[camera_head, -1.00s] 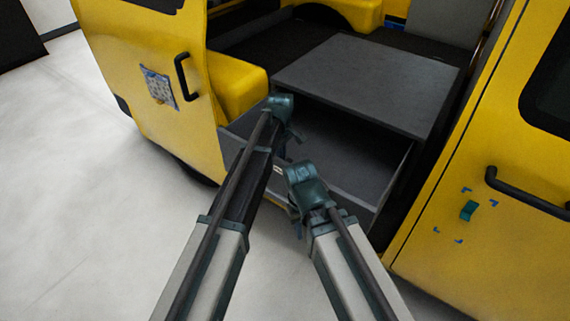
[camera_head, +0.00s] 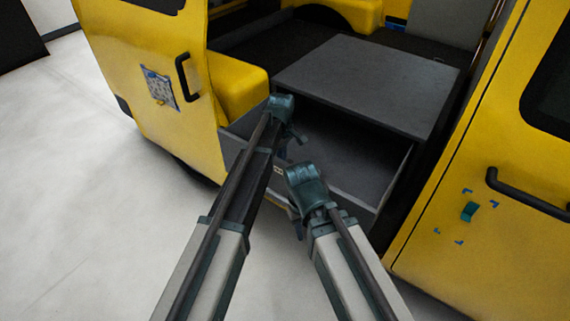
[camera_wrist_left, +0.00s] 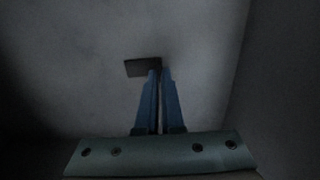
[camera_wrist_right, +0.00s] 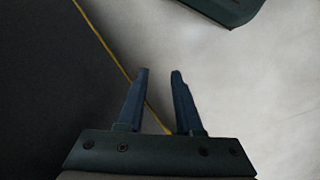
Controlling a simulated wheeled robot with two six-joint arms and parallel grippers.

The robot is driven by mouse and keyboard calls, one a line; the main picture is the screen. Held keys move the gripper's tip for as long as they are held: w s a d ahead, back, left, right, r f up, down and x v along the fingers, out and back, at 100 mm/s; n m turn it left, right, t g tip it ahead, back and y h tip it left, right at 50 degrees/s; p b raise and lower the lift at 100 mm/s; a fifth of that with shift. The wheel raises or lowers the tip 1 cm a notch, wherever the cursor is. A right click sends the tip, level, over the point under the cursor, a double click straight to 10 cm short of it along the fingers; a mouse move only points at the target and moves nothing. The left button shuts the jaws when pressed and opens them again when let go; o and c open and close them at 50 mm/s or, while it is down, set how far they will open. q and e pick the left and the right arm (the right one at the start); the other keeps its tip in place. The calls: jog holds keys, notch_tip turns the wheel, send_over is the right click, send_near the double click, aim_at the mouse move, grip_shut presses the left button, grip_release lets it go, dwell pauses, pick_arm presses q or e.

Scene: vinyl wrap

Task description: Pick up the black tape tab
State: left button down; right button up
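The black tape tab (camera_wrist_left: 138,68) shows in the left wrist view as a small dark flat piece against a grey surface. My left gripper (camera_wrist_left: 160,72) has its fingers nearly together, with the tab's right end at and between the fingertips. It looks shut on that end. In the head view my left gripper (camera_head: 288,138) reaches into the open drawer, and the tab cannot be made out there. My right gripper (camera_wrist_right: 159,73) is open and empty. In the head view it (camera_head: 302,172) is near the drawer's front edge.
The open grey drawer (camera_head: 395,185) sits under a grey platform (camera_head: 370,85) in a yellow vehicle. A yellow door with a black handle (camera_head: 183,76) is at left. A yellow panel with a black handle (camera_head: 525,195) and blue corner marks is at right. Pale floor is clear at left.

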pick_arm(q)
notch_tip(320, 180, up, 10)
jog(key=p, duration=1)
jog(key=shift+r, duration=0.1)
notch_tip(320, 180, up, 14)
jog(key=p, duration=1.5)
notch_tip(320, 180, down, 7)
jog(key=b, duration=0.8)
jog(key=shift+f, duration=0.2)
jog(key=shift+r, duration=0.1)
jog(key=shift+d, duration=0.15)
